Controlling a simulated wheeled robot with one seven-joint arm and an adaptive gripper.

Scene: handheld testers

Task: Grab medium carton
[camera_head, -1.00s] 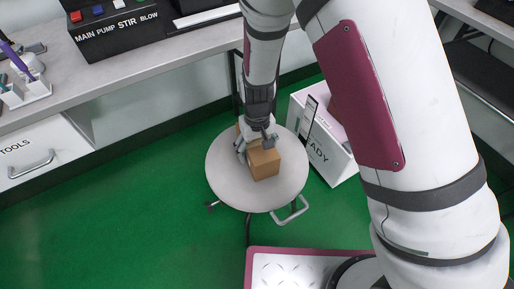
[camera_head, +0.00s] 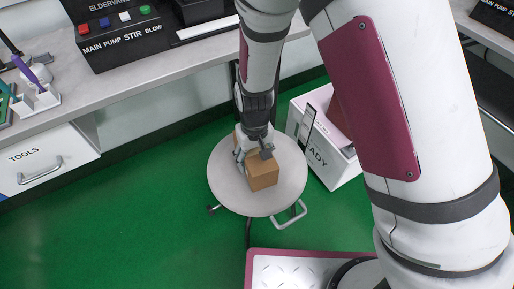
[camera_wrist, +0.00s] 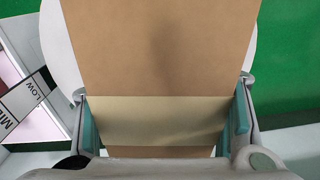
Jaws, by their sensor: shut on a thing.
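The brown carton (camera_head: 263,175) is on a round grey stool top (camera_head: 225,185) in the head view. My gripper (camera_head: 254,155) comes down on it from above, with a finger on each side, and is shut on it. In the wrist view the carton (camera_wrist: 160,50) fills the middle, with a pale tape strip across it. The teal-padded fingers of my gripper (camera_wrist: 163,120) lie along its left and right sides. I cannot tell whether the carton is lifted off the stool top. Its far part is hidden by the gripper.
A white box marked READY (camera_head: 316,150) stands just right of the stool, with a card in it. A bench (camera_head: 95,95) with a black control box (camera_head: 120,38) runs along the back. A TOOLS drawer (camera_head: 45,158) is at left. Green floor (camera_head: 120,230) is clear at front left.

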